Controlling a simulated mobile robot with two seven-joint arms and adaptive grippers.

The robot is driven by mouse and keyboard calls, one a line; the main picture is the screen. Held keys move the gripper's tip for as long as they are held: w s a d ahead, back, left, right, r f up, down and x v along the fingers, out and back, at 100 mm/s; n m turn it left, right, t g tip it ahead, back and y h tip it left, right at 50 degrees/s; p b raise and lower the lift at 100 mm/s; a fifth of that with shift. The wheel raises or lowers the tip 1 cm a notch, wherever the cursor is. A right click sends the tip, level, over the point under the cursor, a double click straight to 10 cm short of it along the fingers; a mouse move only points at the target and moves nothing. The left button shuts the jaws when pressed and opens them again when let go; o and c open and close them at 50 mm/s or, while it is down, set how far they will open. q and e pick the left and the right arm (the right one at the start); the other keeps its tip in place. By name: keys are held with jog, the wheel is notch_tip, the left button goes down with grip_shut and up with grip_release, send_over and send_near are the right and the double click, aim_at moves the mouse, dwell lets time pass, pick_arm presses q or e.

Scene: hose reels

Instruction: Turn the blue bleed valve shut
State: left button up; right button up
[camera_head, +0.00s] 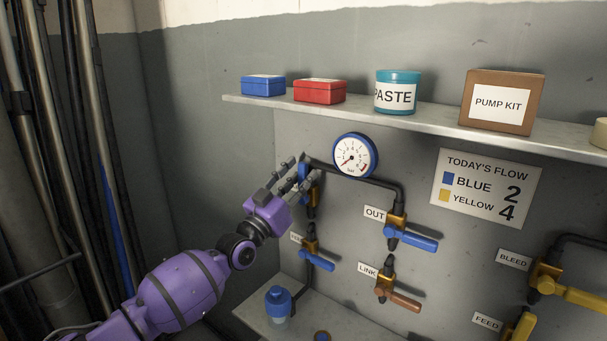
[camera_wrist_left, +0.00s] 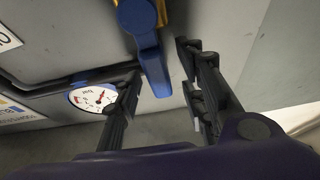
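My left gripper (camera_head: 298,168) is up at the blue line's upper left valve in the head view, left of the gauge. That valve's blue handle (camera_head: 304,172) is mostly hidden by the fingers there, and no label for it is visible. In the left wrist view the blue handle (camera_wrist_left: 153,65) lies between the two spread fingers of the left gripper (camera_wrist_left: 160,65), with a gap visible on each side. Its round hub (camera_wrist_left: 137,14) and a bit of brass body show at the top edge. My right gripper is not in view.
The pressure gauge (camera_head: 355,156) is close right of the gripper. Blue OUT valve (camera_head: 412,237), lower blue valve (camera_head: 317,261), LINK valve (camera_head: 400,298) and yellow BLEED valve (camera_head: 572,290) are on the panel. A shelf (camera_head: 430,126) with boxes runs above. Pipes (camera_head: 95,130) stand left.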

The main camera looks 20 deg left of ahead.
pick_arm(q)
jog(key=shift+w+d+r, duration=0.25)
jog(key=shift+w+r, duration=0.05)
jog(key=shift+w, duration=0.3)
grip_shut()
